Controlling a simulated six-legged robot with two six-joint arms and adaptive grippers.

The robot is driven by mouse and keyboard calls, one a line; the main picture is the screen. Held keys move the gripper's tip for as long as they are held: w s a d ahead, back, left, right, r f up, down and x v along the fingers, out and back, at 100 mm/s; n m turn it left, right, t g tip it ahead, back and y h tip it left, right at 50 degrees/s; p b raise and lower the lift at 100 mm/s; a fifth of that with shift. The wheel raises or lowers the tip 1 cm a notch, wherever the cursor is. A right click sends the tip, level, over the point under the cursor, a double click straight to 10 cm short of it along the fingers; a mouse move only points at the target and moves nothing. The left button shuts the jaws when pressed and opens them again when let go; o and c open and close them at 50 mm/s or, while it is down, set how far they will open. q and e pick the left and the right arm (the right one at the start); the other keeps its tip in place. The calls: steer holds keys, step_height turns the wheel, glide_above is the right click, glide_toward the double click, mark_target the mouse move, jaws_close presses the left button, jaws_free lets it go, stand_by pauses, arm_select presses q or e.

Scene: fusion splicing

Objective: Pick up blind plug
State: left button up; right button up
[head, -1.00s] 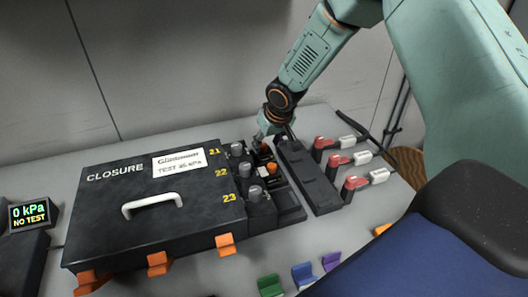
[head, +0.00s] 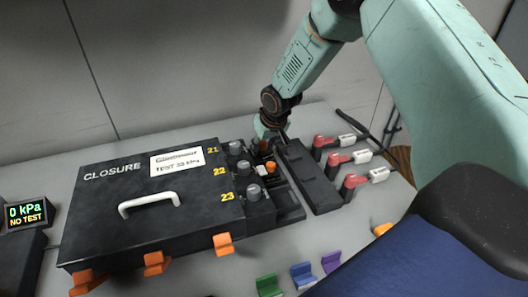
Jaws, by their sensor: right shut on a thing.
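My right gripper (head: 268,134) points down at the far end of the small port block beside the closure box. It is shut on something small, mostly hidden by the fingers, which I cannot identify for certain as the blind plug. An orange plug (head: 270,167) sits in the dark rack just in front of the gripper. Grey round caps stand by the numbers 21 (head: 235,147), 22 (head: 243,168) and 23 (head: 254,191). My left gripper is not in view.
The black closure box (head: 150,205) with a white handle and orange latches fills the left. A black tray (head: 312,180) and several red-and-white connectors (head: 340,158) lie to the right. Green (head: 268,286) and blue (head: 302,274) clips lie in front. A display (head: 27,214) reads 0 kPa, NO TEST.

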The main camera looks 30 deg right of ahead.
mark_target(264, 142)
steer(key=shift+c, duration=0.9)
step_height(264, 142, up, 10)
steer(key=shift+f+p, duration=0.15)
steer(key=shift+p, duration=0.5)
steer(key=shift+m+y, duration=0.3)
steer(key=shift+m, duration=0.6)
steer(key=shift+w+a+f+b, duration=0.1)
steer(key=shift+a+f+b, duration=0.1)
steer(key=shift+f+b, duration=1.5)
steer(key=shift+w+a+f+b, duration=0.15)
steer(key=shift+f+b, duration=0.4)
steer(key=shift+f, duration=2.15)
steer(key=shift+s, duration=0.1)
steer(key=shift+a+f, duration=0.1)
steer(key=shift+f, duration=0.35)
steer(key=o, duration=1.2)
steer(key=shift+f, duration=0.1)
steer(key=shift+o, duration=0.2)
